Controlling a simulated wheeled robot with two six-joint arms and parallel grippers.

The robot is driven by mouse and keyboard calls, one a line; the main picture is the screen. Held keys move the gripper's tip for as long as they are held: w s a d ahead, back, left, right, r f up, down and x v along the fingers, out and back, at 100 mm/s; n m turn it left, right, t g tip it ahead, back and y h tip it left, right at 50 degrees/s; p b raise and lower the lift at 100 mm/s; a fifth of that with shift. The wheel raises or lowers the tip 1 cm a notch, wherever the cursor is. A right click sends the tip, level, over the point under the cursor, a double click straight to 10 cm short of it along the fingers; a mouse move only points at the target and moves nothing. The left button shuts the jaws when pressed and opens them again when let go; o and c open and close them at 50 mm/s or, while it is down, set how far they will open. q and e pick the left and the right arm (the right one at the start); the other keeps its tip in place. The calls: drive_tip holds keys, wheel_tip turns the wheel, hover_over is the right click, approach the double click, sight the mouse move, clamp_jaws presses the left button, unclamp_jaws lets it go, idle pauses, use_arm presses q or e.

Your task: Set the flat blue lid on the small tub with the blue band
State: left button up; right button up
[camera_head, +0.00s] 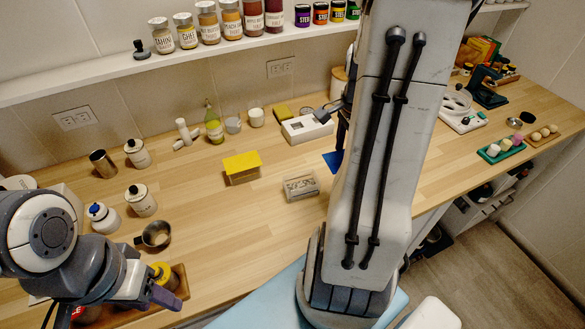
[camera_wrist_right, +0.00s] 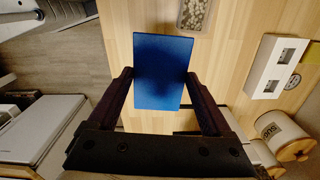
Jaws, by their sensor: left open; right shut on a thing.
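The flat blue lid (camera_wrist_right: 162,62) is held between the two fingers of my right gripper (camera_wrist_right: 158,84). In the head view the lid (camera_head: 333,160) shows just left of my right arm, above the counter. A small clear tub (camera_head: 301,188) with pale contents stands on the counter, left of the lid and apart from it. It also shows at the top of the right wrist view (camera_wrist_right: 194,14). I cannot make out a blue band on it. My left gripper (camera_head: 163,291) is open at the lower left, near a wooden tray.
A yellow-lidded box (camera_head: 241,168) stands left of the tub, and a white device (camera_head: 307,128) behind it. A metal cup (camera_head: 156,234) and white canisters (camera_head: 141,200) stand at the left. Jars line the shelf (camera_head: 100,72). The counter around the tub is clear.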

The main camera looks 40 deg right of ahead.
drive_tip(key=w+a+f+p, duration=0.1)
drive_tip(key=w+a+f, duration=0.1)
drive_tip(key=w+f, duration=0.1)
drive_tip(key=w+a+f+p, duration=0.1)
drive_tip(key=w+a+f, duration=0.1)
drive_tip(key=w+f, duration=0.1)
drive_tip(key=w+a+f+p, duration=0.1)
drive_tip(key=w+a+f, duration=0.1)
drive_tip(key=w+f, duration=0.1)
drive_tip(key=shift+a+f+p, duration=0.2)
drive_tip(key=shift+f+p, duration=0.2)
drive_tip(key=shift+f, duration=0.35)
drive_tip(key=shift+f, duration=0.2)
drive_tip(key=shift+f, duration=0.15)
drive_tip(key=o, duration=1.1)
